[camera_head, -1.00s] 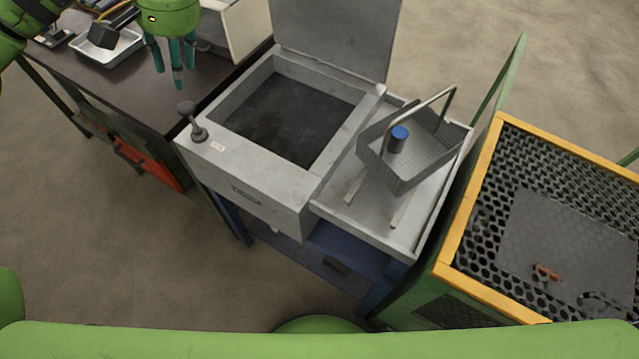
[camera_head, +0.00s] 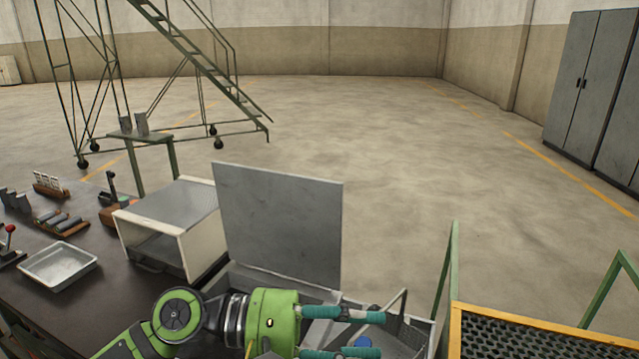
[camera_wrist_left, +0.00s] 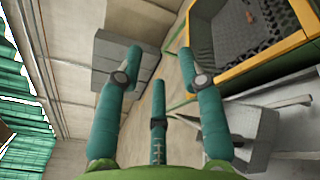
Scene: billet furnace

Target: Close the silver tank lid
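The silver tank lid (camera_head: 278,225) stands raised, nearly upright, at the back of the tank in the head view. A bit of the tank rim (camera_head: 318,293) shows below it; the opening is mostly hidden by my arm or cut off. My left gripper (camera_head: 372,334) is in front of the lid at the bottom of the head view, its teal fingers spread and pointing right. It appears apart from the lid. The left wrist view shows the fingers (camera_wrist_left: 158,68) apart with nothing between them. My right gripper is not in view.
A wire-handled basket (camera_head: 408,330) with a blue-topped cylinder (camera_head: 362,342) is close to the left fingers. A yellow-framed mesh bin (camera_head: 540,325) stands right. A white box (camera_head: 170,225) and a tray (camera_head: 58,265) are on the left table. Open floor lies behind the lid.

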